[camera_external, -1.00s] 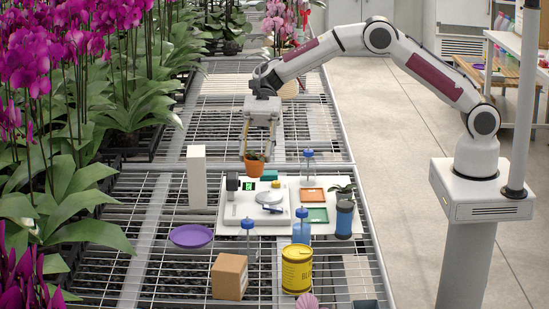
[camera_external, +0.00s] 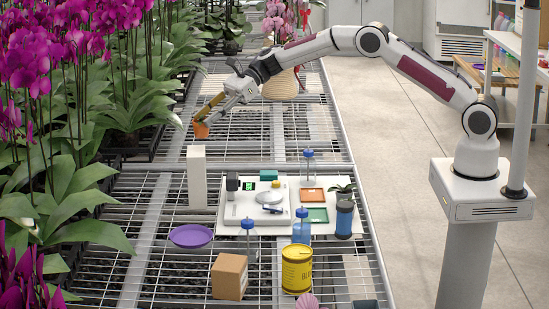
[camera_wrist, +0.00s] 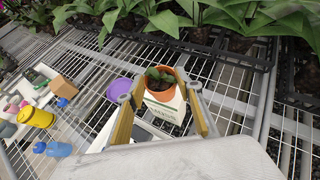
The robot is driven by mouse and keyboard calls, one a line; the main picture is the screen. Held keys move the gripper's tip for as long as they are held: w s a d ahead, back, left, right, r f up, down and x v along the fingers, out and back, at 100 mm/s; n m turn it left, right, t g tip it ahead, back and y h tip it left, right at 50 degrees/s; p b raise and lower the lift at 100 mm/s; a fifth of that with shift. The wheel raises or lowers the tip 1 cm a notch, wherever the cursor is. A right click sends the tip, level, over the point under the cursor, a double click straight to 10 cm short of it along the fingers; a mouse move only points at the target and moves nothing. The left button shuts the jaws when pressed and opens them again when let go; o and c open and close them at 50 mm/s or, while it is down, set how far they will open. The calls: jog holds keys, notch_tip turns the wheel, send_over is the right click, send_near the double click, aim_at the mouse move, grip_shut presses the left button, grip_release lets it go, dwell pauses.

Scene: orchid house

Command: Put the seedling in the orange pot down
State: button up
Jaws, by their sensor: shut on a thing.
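The orange pot (camera_external: 201,131) is held in my gripper (camera_external: 207,116) at the upper left of the external view, near the leaves of the orchids. It looks tilted there and appears to be in the air above the wire bench. In the wrist view, the orange pot (camera_wrist: 162,98) sits between the two yellowish fingers of my gripper (camera_wrist: 160,92). The green seedling (camera_wrist: 159,74) shows above dark soil inside its rim. The seedling is hard to make out in the external view.
A tall white block (camera_external: 197,180) stands on the bench below and near the pot. A white board (camera_external: 235,218) carries a scale, bottles, trays and another small plant. A purple dish (camera_external: 191,236), a cardboard box (camera_external: 229,277) and a yellow can (camera_external: 296,270) stand nearer. Orchids (camera_external: 110,100) crowd the left.

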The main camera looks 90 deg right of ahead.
jog(key=w+d+m+t+h, duration=0.1)
jog(key=d+m+t+h, duration=0.15)
jog(key=d, duration=0.75)
notch_tip(320, 180, down, 10)
jog(key=shift+w+d+f+g, duration=0.15)
jog(key=shift+w+f+g, duration=0.05)
jog(key=shift+g, duration=0.25)
notch_tip(320, 180, down, 6)
jog(key=shift+f, duration=0.15)
jog(key=shift+f, duration=1.85)
jog(key=shift+f, duration=0.1)
